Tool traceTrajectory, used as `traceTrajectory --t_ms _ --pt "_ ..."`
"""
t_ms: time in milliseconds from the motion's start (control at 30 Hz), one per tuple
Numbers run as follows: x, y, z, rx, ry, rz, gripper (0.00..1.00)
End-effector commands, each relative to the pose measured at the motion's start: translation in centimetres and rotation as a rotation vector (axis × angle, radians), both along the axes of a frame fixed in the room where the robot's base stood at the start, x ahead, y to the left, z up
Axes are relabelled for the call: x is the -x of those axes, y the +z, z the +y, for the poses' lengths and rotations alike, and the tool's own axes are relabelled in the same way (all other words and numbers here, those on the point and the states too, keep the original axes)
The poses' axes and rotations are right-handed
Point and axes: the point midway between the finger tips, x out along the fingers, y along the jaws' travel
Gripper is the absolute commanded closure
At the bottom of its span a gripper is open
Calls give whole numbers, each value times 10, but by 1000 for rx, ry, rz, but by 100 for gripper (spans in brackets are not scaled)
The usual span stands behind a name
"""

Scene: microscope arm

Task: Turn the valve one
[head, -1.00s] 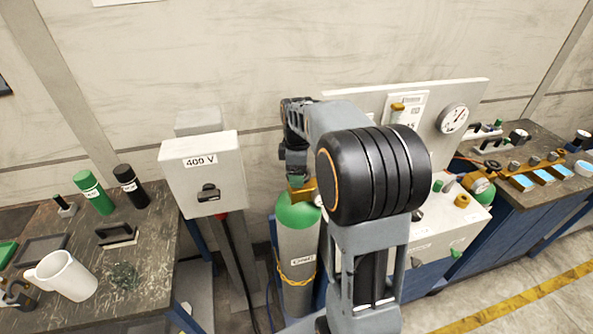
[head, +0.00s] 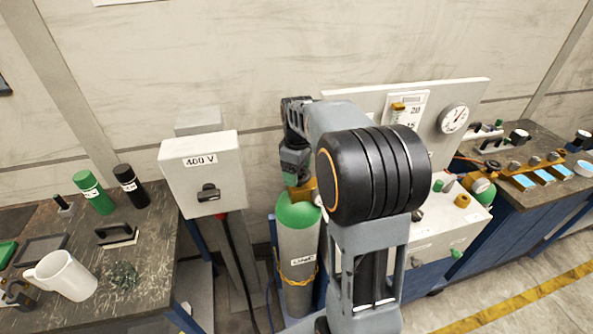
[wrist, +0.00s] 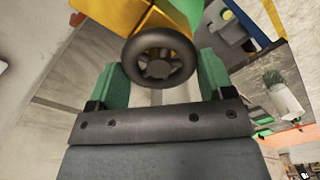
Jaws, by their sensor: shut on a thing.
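A grey gas cylinder (head: 298,258) with a green shoulder stands upright below my arm in the head view. Its brass valve body (head: 305,188) shows on top, partly hidden by my arm. In the wrist view the valve's black round handwheel (wrist: 160,40) sits in front of the yellow brass body (wrist: 110,15). My gripper (wrist: 161,72) has its green fingers on either side of the handwheel and is shut on it. In the head view my gripper (head: 292,178) is just above the cylinder's green top, and the handwheel itself is hidden.
A 400 V switch box (head: 204,173) stands close left of the cylinder. A panel with a gauge (head: 453,119) stands to the right, partly behind my arm. A left bench (head: 150,245) holds a white mug (head: 64,275) and green and black bottles.

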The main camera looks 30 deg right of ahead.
Motion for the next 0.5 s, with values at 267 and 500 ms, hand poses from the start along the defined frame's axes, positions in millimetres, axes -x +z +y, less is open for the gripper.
traceTrajectory --t_ms 267,500 --pt "-1 1 -1 0 -261 -3 49" --pt "-1 1 -2 1 -489 -3 49"
